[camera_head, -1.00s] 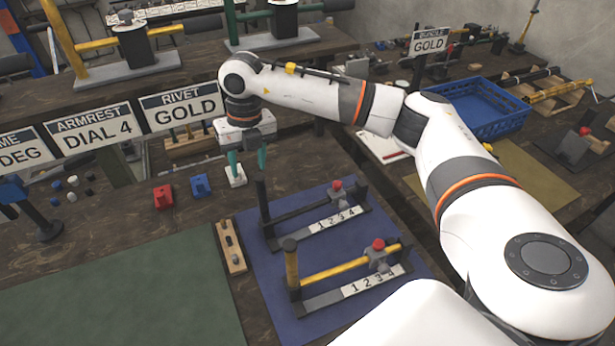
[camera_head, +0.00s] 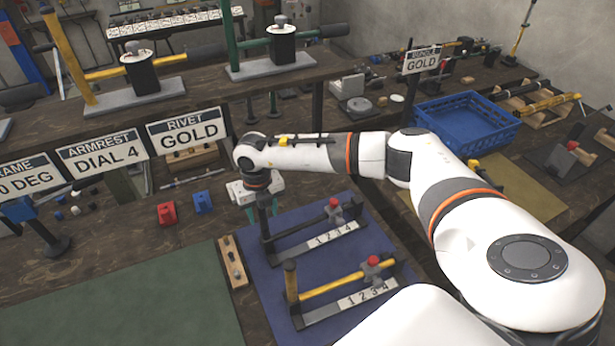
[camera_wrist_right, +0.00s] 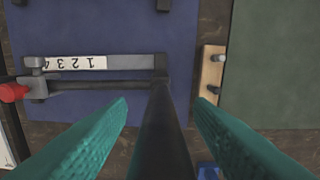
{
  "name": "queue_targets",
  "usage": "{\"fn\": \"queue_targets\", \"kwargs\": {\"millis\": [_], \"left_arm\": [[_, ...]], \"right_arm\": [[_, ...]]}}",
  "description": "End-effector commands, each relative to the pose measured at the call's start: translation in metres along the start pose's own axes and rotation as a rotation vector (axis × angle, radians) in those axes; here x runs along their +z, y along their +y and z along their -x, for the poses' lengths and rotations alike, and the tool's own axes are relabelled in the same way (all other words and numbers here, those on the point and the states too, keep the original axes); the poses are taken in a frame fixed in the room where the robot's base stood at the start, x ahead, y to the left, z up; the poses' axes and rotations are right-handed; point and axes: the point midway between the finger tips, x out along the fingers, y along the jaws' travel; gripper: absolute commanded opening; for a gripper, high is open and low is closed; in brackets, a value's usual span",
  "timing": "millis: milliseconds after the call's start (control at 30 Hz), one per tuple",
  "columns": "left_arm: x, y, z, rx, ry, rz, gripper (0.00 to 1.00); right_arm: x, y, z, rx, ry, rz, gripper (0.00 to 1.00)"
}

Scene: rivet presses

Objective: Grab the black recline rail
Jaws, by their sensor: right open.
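The black recline rail (camera_head: 305,240) is the dark bar on the rear fixture on the blue mat, running from a black upright post (camera_head: 265,218) to a clamp with a red knob (camera_head: 334,203). In the right wrist view the bar (camera_wrist_right: 95,85) lies level, and the post (camera_wrist_right: 162,135) rises toward the camera. My right gripper (camera_wrist_right: 160,108) is open, its teal fingers on either side of the post, with visible gaps. In the head view it hangs over the post top, partly hidden by its own wrist. My left gripper is out of view.
A matching fixture with a yellow bar (camera_head: 335,282) stands in front on the blue mat (camera_head: 262,285). A wooden block with pegs (camera_head: 232,262) lies left of it. Red (camera_head: 167,213) and blue (camera_head: 203,202) blocks sit behind. A blue crate (camera_head: 470,120) is at right. The green mat (camera_head: 120,300) is clear.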

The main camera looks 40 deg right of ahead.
Motion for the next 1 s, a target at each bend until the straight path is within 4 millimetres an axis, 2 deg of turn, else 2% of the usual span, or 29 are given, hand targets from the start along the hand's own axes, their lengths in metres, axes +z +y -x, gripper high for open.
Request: {"fn": "queue_targets", "kwargs": {"millis": [267,367,567,1000], "left_arm": [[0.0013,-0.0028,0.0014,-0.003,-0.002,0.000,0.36],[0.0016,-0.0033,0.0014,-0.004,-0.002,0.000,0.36],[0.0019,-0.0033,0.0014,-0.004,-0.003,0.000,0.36],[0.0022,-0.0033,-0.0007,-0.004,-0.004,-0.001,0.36]], "right_arm": [[0.0003,-0.0004,-0.0064,0.000,0.000,0.001,0.47],[0.0003,-0.0004,-0.0062,0.000,0.000,0.001,0.34],[0.0002,-0.0002,-0.0059,0.000,0.000,0.001,0.01],[-0.0009,0.0001,-0.0016,0.000,0.003,0.000,0.00]]}}
